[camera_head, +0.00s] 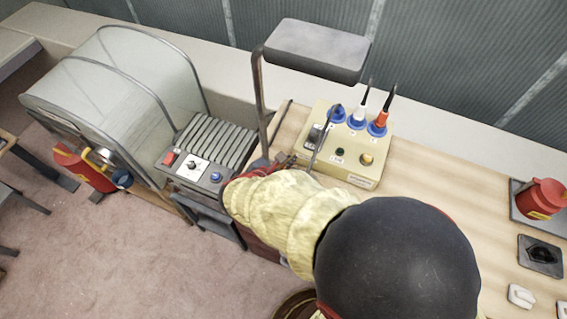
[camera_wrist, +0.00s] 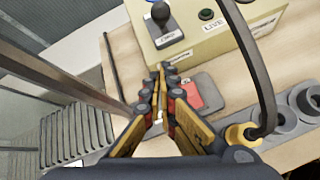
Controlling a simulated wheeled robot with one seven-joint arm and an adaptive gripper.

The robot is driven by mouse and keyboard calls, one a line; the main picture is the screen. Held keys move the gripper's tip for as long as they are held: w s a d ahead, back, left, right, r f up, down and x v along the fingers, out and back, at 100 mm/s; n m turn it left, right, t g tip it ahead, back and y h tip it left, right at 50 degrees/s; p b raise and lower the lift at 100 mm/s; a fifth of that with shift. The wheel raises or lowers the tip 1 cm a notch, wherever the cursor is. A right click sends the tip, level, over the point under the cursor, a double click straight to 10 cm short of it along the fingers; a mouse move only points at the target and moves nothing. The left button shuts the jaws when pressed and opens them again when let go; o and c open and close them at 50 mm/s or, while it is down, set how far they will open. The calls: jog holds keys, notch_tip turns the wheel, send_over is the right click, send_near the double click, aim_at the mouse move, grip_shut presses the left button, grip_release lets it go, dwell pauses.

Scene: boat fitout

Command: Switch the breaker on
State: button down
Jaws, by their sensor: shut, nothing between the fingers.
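The cream electrical box (camera_head: 353,165) stands on the wooden bench, and part of it shows at the top of the wrist view (camera_wrist: 185,50). A black-knobbed lever (camera_wrist: 161,14), which looks like the breaker, stands on its top beside a white label. A dark round lamp (camera_wrist: 206,14) sits near a "LIVE" label. My gripper (camera_wrist: 161,70) is shut and empty, its tips just short of the box's side and apart from the lever. In the head view my gripper (camera_head: 284,162) is small and partly covered by my arm. I cannot tell the lever's position.
Blue, white and orange plugs (camera_head: 359,117) with upright cables stand on the box's back edge. A grey post and panel (camera_head: 316,47) rise beside it. A red block on a grey plate (camera_wrist: 202,93) lies under my fingers. A ribbed unit (camera_head: 215,142) stands left.

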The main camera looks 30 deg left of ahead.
aim_at(315, 137)
jog(key=x, duration=0.5)
jog(key=shift+w+d+r+b, duration=0.1)
jog(key=shift+w+b, duration=0.05)
jog(key=shift+b, duration=0.2)
jog(key=shift+w+d+r, duration=0.25)
jog(key=shift+w+r, duration=0.35)
jog(key=shift+w+d+r, duration=0.25)
jog(key=shift+w+r, duration=0.4)
jog(key=shift+r+p, duration=0.15)
jog(key=shift+p, duration=0.25)
jog(key=shift+w+r+g+p, duration=0.15)
jog(key=shift+g+p, duration=0.15)
jog(key=shift+p, duration=0.4)
